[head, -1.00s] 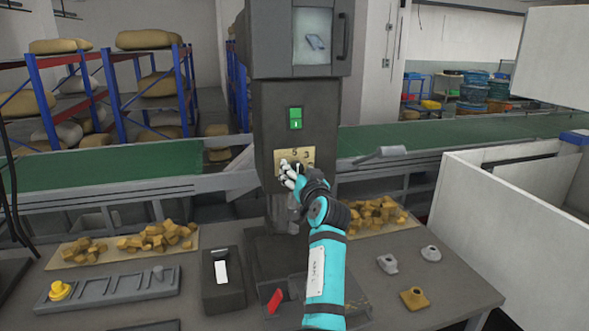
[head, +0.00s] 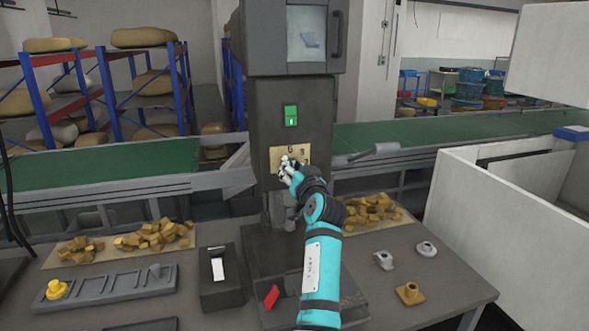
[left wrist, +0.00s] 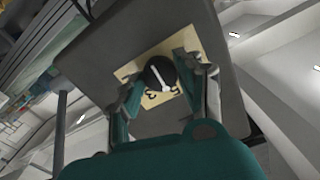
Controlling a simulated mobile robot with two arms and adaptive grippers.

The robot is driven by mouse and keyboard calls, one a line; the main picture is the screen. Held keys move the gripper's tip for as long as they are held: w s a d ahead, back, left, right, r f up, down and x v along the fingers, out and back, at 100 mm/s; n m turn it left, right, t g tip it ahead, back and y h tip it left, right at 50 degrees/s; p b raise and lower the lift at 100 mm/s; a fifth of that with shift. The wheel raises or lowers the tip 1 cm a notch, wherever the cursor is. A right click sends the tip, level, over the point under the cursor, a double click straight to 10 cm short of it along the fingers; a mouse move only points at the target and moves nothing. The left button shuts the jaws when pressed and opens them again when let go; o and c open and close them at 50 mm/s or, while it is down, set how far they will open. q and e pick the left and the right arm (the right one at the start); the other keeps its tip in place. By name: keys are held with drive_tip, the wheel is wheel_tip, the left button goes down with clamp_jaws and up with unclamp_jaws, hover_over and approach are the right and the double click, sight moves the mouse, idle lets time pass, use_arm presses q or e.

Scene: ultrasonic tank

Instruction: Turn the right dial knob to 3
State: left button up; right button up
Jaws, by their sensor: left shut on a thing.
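The dial knob (left wrist: 160,72) is black with a white pointer line and shows between my fingers in the left wrist view. It sits on a tan number plate (head: 275,159) on the front of the dark machine column. Some printed digits show around it; others are hidden by my gripper, and I cannot read the exact setting. My left gripper (head: 290,166) reaches up to the plate and is shut on the knob, which it mostly covers in the head view. Only one dial shows. My right gripper is not in view.
A green switch (head: 291,116) is above the plate. A control box with a white rocker (head: 217,268), a grey strip with a yellow knob (head: 57,289), trays of tan blocks (head: 155,236) and several small fittings (head: 409,293) lie on the table. A white partition (head: 480,215) stands at the right.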

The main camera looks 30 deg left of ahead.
use_arm(q)
drive_tip(key=m+p, duration=0.1)
drive_tip(key=m, duration=0.2)
drive_tip(key=shift+r+m, duration=0.1)
drive_tip(key=shift+m, duration=0.3)
drive_tip(key=shift+m+p, duration=0.9)
drive_tip(key=shift+m, duration=1.3)
drive_tip(key=o, duration=1.1)
drive_tip(key=shift+o, duration=0.2)
